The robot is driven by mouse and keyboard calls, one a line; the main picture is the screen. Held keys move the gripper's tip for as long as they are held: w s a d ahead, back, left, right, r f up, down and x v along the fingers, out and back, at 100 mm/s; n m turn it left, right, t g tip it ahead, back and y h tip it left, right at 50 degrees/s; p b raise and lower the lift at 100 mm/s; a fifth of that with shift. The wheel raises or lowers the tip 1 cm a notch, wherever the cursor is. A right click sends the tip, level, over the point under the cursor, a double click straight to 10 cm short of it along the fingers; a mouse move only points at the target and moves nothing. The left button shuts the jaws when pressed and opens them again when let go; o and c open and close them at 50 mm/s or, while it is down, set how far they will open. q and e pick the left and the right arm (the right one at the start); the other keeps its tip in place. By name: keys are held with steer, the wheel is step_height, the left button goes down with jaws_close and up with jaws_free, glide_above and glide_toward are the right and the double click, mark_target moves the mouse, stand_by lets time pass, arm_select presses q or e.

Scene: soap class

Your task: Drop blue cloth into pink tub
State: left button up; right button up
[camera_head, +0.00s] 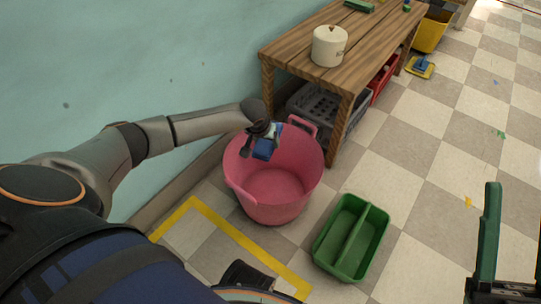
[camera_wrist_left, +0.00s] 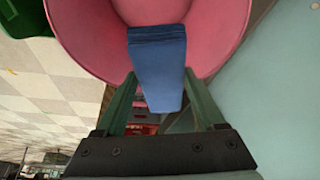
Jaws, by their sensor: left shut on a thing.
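The blue cloth (camera_head: 265,150) is a folded block, held in the air over the pink tub. My left gripper (camera_head: 266,138) is shut on it. In the left wrist view, the cloth (camera_wrist_left: 158,60) sits between the green fingers of my left gripper (camera_wrist_left: 160,80), with the inside of the pink tub (camera_wrist_left: 95,35) behind it. The round pink tub (camera_head: 268,212) stands on the floor with its mouth up, and its visible bottom is empty. My right gripper (camera_head: 515,205) is at the right edge, partly cut off, its green fingers apart with nothing between them.
A green divided caddy (camera_head: 374,246) stands on the floor right of the tub. A wooden bench (camera_head: 295,48) bears a cream canister (camera_head: 329,45); a grey crate (camera_head: 318,102) is under it. A wall is close on the left. The checkered floor at right is mostly clear.

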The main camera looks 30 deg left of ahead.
arm_select(q)
steer(key=o, duration=1.2)
steer(key=shift+c, duration=0.2)
steer(key=p+v, duration=0.6)
steer(key=v, duration=0.6)
steer(key=shift+s+r, duration=0.15)
steer(key=shift+r, duration=0.1)
arm_select(e)
step_height(320, 180, up, 7)
steer(key=shift+s+d+f+t, duration=0.2)
steer(key=shift+s+d+t, duration=0.1)
steer(key=shift+d, duration=0.1)
arm_select(q)
steer(key=shift+d, duration=0.1)
arm_select(e)
steer(key=shift+w, duration=0.1)
